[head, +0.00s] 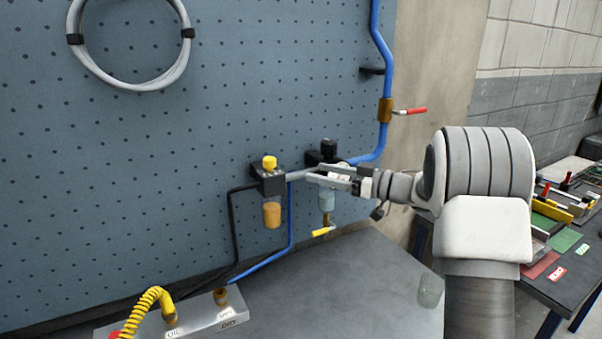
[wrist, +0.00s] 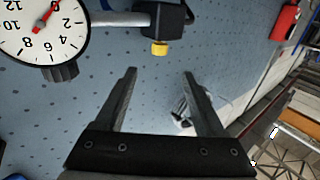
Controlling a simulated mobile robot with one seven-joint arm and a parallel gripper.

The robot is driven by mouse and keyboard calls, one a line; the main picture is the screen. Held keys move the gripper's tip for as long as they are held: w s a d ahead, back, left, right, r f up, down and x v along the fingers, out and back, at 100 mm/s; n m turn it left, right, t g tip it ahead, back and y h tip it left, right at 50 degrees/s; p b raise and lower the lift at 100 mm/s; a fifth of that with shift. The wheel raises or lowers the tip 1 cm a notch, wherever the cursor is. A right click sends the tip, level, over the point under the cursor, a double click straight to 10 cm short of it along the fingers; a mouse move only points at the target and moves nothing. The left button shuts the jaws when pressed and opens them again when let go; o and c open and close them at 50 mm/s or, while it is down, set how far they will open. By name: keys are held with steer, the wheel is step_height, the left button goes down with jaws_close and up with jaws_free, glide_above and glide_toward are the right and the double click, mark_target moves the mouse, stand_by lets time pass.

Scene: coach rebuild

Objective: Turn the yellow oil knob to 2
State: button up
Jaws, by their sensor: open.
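The yellow oil knob (head: 269,161) sits on top of a black unit on the blue pegboard, above an amber bowl (head: 272,215). In the wrist view the yellow knob (wrist: 160,48) shows small on the black body (wrist: 172,20), beyond my fingertips. No numbers or setting can be read on the knob. My gripper (head: 310,174) is to the right of the knob in the head view, in front of the neighbouring unit, which it partly hides. In the wrist view my gripper (wrist: 159,72) is open, with nothing between its fingers.
A round white gauge (wrist: 38,30) with a red needle shows upside down at the wrist view's upper left. A black knob (head: 328,146) tops the neighbouring unit. A blue pipe (head: 384,60) with a red-handled valve (head: 410,111) runs at right. The grey bench (head: 310,285) is mostly clear.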

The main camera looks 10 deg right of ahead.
steer(key=shift+v, duration=1.25)
step_height(320, 180, up, 9)
steer(key=w+d+m+t+h, duration=0.2)
steer(key=m+t+h, duration=0.2)
steer(key=t+h, duration=0.25)
steer(key=s+d+r+m+h, duration=0.3)
steer(key=s+d+m+h, duration=0.15)
steer(key=s+h, duration=0.35)
steer(key=s+a+f+m+g, duration=0.1)
steer(key=s+f, duration=0.4)
steer(key=s, duration=0.5)
steer(key=s+a+f+m+g, duration=0.1)
steer(key=s+a+f+g, duration=0.2)
steer(key=s, duration=0.7)
steer(key=s+a+f+m+g, duration=0.1)
steer(key=s+a+f+g, duration=0.2)
steer(key=s+f+g, duration=0.3)
steer(key=s+f, duration=0.2)
steer(key=s, duration=0.3)
steer(key=shift+h, duration=0.35)
